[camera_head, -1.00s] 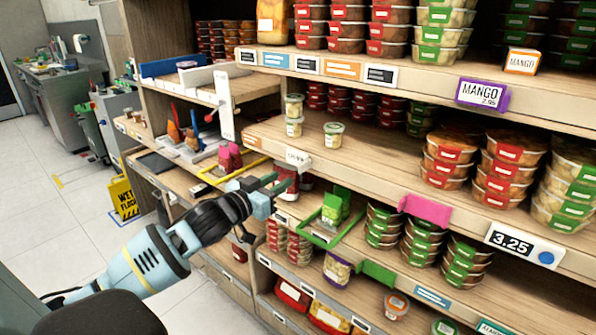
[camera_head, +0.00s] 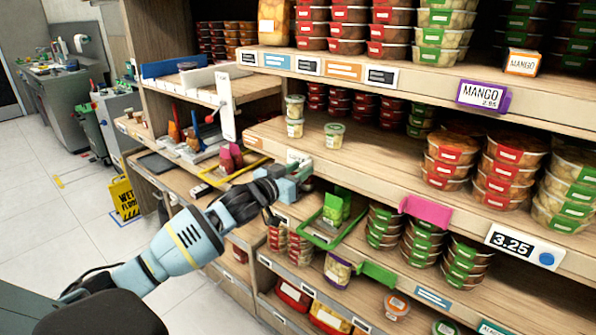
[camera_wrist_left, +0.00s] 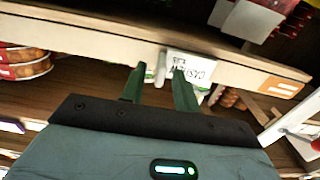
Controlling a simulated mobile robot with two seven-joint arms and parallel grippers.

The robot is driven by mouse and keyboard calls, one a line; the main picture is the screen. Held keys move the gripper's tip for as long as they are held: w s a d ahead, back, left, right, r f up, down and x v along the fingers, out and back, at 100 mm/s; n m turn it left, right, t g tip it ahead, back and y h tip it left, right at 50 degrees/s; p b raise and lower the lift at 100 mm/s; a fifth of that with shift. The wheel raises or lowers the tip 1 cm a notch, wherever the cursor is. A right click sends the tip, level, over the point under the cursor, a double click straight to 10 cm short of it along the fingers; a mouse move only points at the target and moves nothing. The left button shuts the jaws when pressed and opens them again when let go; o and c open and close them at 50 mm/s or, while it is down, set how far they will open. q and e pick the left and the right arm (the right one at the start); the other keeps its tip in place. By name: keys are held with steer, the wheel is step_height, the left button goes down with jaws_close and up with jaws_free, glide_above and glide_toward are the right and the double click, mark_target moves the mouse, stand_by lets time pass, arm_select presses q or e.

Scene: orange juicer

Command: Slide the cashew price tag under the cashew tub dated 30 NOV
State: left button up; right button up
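The white cashew price tag (camera_head: 298,157) is at the front edge of the middle shelf, partly hidden by my left gripper. In the left wrist view the tag (camera_wrist_left: 198,68) shows upside down lettering reading CASHEW. My left gripper (camera_head: 306,170) is at the shelf edge by the tag. In the wrist view its two fingers (camera_wrist_left: 159,84) are apart, one overlapping the tag; I cannot tell if they touch it. A stack of two small tubs (camera_head: 294,116) and a single tub (camera_head: 334,134) stand on the shelf behind; their dates are unreadable. My right gripper is out of view.
A green tray (camera_head: 322,234) with a green box and a pink holder (camera_head: 425,211) are near the shelf edges to the right. A purple MANGO tag (camera_head: 482,94) hangs above. The shelf around the single tub is clear.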

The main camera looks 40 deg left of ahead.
mark_target(288, 156)
arm_select(q)
steer(key=shift+c, duration=0.3)
jaws_close()
steer(key=a, duration=0.7)
steer(key=shift+w+a, duration=0.25)
steer(key=shift+w, duration=0.05)
steer(key=shift+o, duration=0.3)
jaws_free()
steer(key=shift+s, duration=0.1)
